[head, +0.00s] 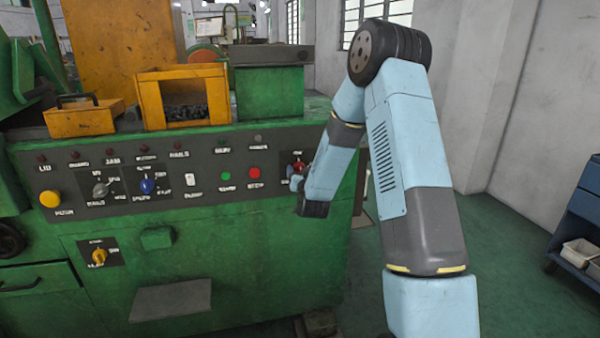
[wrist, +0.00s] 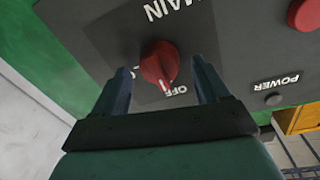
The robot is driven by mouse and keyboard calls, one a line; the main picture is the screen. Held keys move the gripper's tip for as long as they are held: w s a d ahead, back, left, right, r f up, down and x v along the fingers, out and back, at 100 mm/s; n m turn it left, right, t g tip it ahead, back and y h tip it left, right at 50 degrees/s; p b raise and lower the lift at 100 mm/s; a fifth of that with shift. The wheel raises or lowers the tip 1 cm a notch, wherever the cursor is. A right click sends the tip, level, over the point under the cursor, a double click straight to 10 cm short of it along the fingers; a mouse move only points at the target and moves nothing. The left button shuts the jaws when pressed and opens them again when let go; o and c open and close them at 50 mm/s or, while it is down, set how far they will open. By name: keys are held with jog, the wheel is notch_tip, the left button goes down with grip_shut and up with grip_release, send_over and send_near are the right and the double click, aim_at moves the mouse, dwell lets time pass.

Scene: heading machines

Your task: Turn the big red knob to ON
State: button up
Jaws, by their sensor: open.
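The big red knob (wrist: 158,64) sits on a dark plate under the label MAIN in the wrist view. Its white pointer mark lies near the word OFF. My gripper (wrist: 162,80) is open, with one finger on each side of the knob and a gap visible on both sides. I cannot tell how deep the fingers reach along the knob. In the head view the red knob (head: 299,167) shows at the right end of the control panel, partly hidden by my arm. My gripper (head: 298,206) is in front of the panel there, its fingers mostly hidden.
The green machine's dark panel (head: 210,160) carries a red button (head: 255,173), a green button (head: 225,175), a blue knob (head: 147,186) and a yellow button (head: 50,198). An orange bin (head: 150,100) stands on top. Open floor (head: 500,270) lies to the right.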

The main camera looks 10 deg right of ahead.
jog(key=shift+w, duration=0.65)
jog(key=shift+c, duration=0.3)
jog(key=c, duration=1)
